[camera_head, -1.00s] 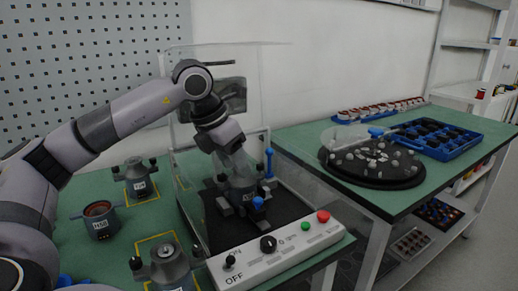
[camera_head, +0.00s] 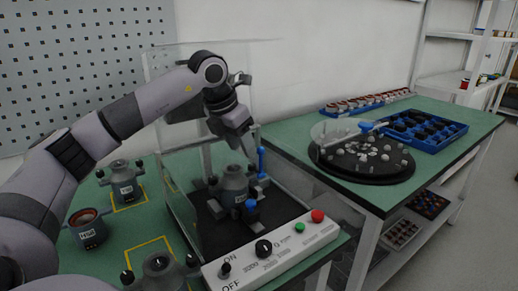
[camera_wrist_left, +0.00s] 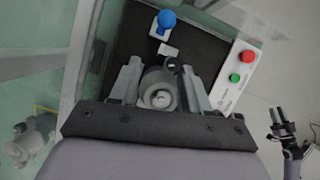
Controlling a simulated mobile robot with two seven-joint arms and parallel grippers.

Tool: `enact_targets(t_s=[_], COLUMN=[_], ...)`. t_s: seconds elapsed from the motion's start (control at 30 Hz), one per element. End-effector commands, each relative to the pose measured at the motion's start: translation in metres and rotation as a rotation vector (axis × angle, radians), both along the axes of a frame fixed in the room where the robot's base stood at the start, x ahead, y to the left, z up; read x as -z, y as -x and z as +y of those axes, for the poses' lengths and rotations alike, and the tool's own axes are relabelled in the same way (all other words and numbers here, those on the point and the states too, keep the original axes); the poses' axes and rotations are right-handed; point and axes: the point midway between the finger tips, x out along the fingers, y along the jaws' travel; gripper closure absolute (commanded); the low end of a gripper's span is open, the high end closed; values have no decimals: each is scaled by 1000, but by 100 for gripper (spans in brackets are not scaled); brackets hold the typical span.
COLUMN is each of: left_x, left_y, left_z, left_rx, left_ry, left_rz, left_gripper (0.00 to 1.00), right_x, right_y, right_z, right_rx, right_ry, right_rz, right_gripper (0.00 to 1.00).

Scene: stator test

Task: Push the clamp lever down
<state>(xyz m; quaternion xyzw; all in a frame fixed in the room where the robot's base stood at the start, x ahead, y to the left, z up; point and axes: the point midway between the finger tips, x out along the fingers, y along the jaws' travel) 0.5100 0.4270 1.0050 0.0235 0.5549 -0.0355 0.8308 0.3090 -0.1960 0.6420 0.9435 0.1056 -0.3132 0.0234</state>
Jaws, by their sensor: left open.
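A grey motor housing (camera_head: 235,182) stands upright in a dark fixture inside the clear-walled test station. A blue-handled lever (camera_head: 261,162) stands upright just behind and right of it. A second blue knob (camera_head: 250,204) is at the front of the fixture. My left gripper (camera_head: 246,146) is above the housing, open and empty. In the left wrist view my left gripper (camera_wrist_left: 162,82) has its fingers apart on either side of the housing top (camera_wrist_left: 159,93). One blue knob (camera_wrist_left: 166,19) shows beyond them; I cannot tell which. My right gripper (camera_wrist_left: 282,128) shows small in that view; its jaws are unclear.
A control panel (camera_head: 232,279) with a red button (camera_head: 317,216), green button (camera_head: 299,227) and black knobs borders the station's front. Clear walls (camera_head: 181,207) stand beside the arm. Other housings (camera_head: 124,184) stand at left. A round black turntable (camera_head: 366,164) is on the right table.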

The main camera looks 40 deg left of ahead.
Motion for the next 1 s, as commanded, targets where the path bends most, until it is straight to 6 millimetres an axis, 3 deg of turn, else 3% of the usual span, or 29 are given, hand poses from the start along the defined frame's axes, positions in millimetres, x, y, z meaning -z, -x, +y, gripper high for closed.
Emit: enact_targets(t_s=[0.33,0.4,0.6,1.0], left_x=[2,18,40,47], left_y=[-47,-50,-60,-62], left_z=[-5,-4,-5,-5], left_rx=[0,1,1,0], left_ry=[0,-1,0,-1], left_rz=[2,5,1,0], left_gripper=[53,53,53,53], right_x=[-7,-5,-4,-4], right_y=[2,3,3,3], right_z=[-2,-2,0,1], right_rx=[4,5,12,10], right_ry=[5,3,-3,-4], right_rz=[0,0,4,6], right_gripper=[63,63,63,63])
